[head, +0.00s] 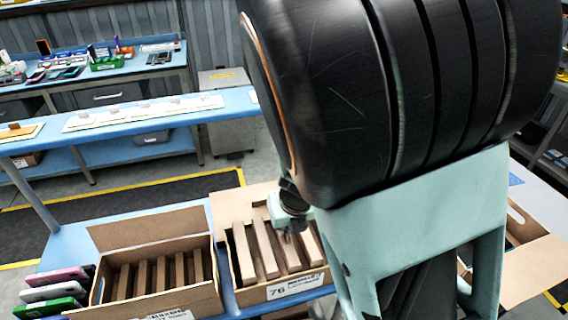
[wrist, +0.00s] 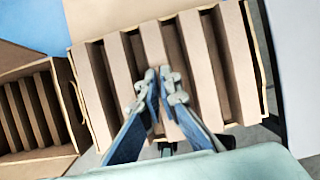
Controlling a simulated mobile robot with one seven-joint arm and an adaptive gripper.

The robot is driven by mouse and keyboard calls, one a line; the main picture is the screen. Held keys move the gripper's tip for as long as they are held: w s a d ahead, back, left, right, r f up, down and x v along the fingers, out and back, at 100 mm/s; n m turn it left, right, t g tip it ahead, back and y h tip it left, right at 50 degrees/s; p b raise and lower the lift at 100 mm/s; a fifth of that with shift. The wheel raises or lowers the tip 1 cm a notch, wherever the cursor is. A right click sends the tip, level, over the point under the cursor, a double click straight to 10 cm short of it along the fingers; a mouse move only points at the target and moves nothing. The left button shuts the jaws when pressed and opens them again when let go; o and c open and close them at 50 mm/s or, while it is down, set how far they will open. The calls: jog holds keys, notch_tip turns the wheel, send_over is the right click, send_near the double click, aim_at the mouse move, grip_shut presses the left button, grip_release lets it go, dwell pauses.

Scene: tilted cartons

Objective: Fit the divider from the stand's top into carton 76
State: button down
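Carton 76 (head: 295,288) is an open brown box at the lower middle of the head view, its label reading 76. Several upright brown dividers stand in it; one middle divider (wrist: 155,40) runs up to my fingers in the wrist view. My gripper (wrist: 160,78) is over this carton, its two fingertips a narrow gap apart, close to that divider. I cannot tell whether the fingers are closed on it or just above it. In the head view my gripper (head: 288,232) is small and partly hidden by my own arm. I cannot make out the stand.
A second carton (head: 170,303) with several dividers stands to the left, close beside carton 76. Coloured boxed items (head: 58,290) are left of it. Another open carton (head: 528,262) is at the right, partly behind my arm. A blue workbench (head: 190,110) is behind.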

aim_at(287, 243)
jog(key=shift+f+b, duration=3.1)
jog(key=shift+f, duration=0.95)
jog(key=shift+s+f+b, duration=0.25)
jog(key=shift+f+b, duration=0.05)
jog(key=shift+f, duration=0.1)
jog(key=shift+s+f, duration=0.15)
jog(key=shift+f, duration=0.1)
jog(key=c, duration=2.5)
grip_release()
jog(key=shift+c, duration=0.2)
jog(key=o, duration=0.5)
jog(key=shift+c, duration=0.2)
jog(key=shift+w+r, duration=0.1)
jog(key=shift+w, duration=0.2)
jog(key=shift+r, duration=0.2)
jog(key=shift+v, duration=3.2)
jog(key=shift+r, duration=0.25)
